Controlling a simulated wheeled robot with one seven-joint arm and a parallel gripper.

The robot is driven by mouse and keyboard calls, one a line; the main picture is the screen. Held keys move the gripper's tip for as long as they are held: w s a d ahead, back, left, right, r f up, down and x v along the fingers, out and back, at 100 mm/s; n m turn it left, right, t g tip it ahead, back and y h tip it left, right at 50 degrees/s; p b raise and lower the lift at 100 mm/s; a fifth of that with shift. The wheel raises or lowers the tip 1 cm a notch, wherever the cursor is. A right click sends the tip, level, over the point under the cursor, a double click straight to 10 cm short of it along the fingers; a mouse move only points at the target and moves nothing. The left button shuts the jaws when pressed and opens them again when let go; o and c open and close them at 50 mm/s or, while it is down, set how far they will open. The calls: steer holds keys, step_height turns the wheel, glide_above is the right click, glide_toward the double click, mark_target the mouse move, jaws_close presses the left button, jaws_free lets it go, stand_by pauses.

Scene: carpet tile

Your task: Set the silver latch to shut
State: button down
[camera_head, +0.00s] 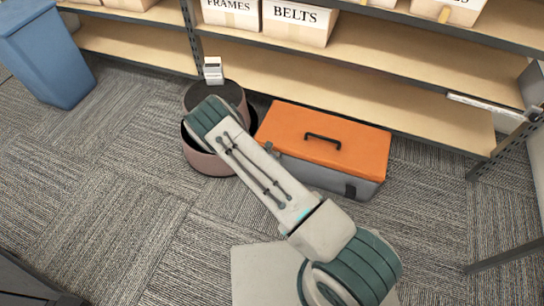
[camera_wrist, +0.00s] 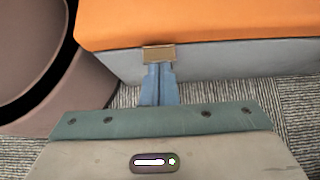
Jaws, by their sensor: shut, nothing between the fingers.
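A toolbox with an orange lid (camera_head: 355,135) and grey body (camera_head: 320,178) stands on the carpet, its lid down. In the wrist view the lid (camera_wrist: 200,22) and grey front (camera_wrist: 230,62) are close. A small tan-metallic latch (camera_wrist: 158,54) sits at the lid's lower edge; I cannot tell its setting. My gripper (camera_wrist: 159,68) is shut and empty, its blue-grey fingertips right at the latch's lower edge; contact is unclear.
A round pinkish-brown bin (camera_head: 207,162) stands left of the toolbox, close to my gripper in the wrist view (camera_wrist: 85,85). Shelving (camera_head: 350,85) with labelled boxes (camera_head: 297,24) is behind. A blue bin (camera_head: 48,58) stands far left.

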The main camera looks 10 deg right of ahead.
steer(key=f+p+v, duration=0.1)
steer(key=p+v, duration=0.3)
steer(key=v, duration=0.8)
steer(key=d+r+m+g+h+p, duration=0.15)
steer(key=d+r+m+p, duration=0.3)
steer(key=r, duration=0.85)
steer(key=s+d+r+m+g+h+p, duration=0.15)
steer(key=d+r+m+p, duration=0.35)
steer(key=r, duration=0.8)
steer(key=d+r+m+g+h+p, duration=0.1)
steer(key=d+r+m+g+p, duration=0.15)
steer(key=r+m, duration=0.7)
steer(key=s+r+m+y+p, duration=0.3)
steer(key=s+r, duration=0.3)
steer(key=r, duration=0.5)
steer(key=s+r+m+y+p, duration=0.2)
steer(key=s+r+m+p, duration=0.3)
steer(key=r, duration=0.7)
steer(key=s+r+m+y+p, duration=0.3)
steer(key=s+r+p, duration=0.2)
steer(key=s+r, duration=0.3)
step_height(320, 180, up, 4)
steer(key=shift+d+r+m+g+y, duration=0.25)
steer(key=shift+m+g+y, duration=0.05)
steer(key=shift+m+g, duration=0.1)
steer(key=shift+s+d, duration=0.1)
steer(key=shift+s, duration=0.05)
